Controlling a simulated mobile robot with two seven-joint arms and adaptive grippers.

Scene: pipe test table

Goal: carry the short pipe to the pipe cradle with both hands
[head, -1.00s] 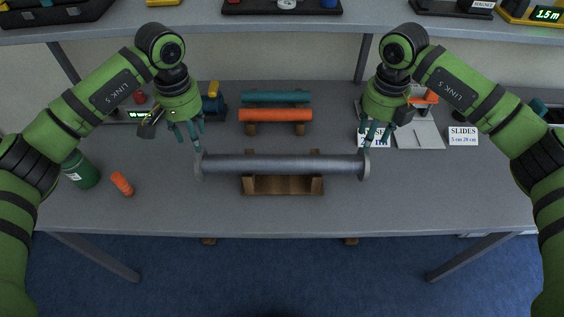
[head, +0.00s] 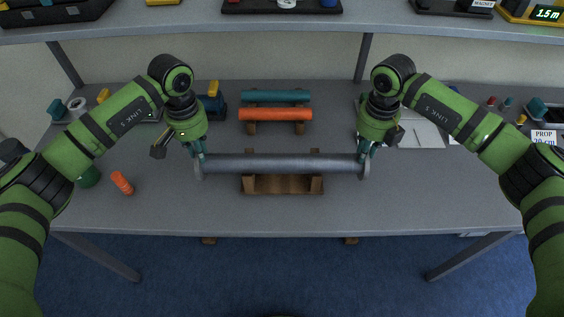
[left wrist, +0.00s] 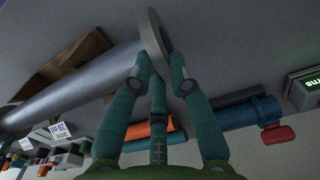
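The short pipe is a grey pipe (head: 282,163) with a round flange at each end. In the head view it lies level across a brown wooden cradle (head: 282,186), apparently on its uprights. The pipe (left wrist: 75,88) also shows in the left wrist view. My left gripper (head: 199,156) is at the left flange. In the left wrist view its fingers (left wrist: 158,68) are at the flange edge, and a firm hold cannot be told. My right gripper (head: 364,156) is at the right flange; its fingers are small and partly hidden, so their closure is unclear.
Behind the pipe, a rack holds a teal pipe (head: 276,96) and an orange pipe (head: 275,114). A shelf (head: 285,22) spans the back above the table. The table front is clear.

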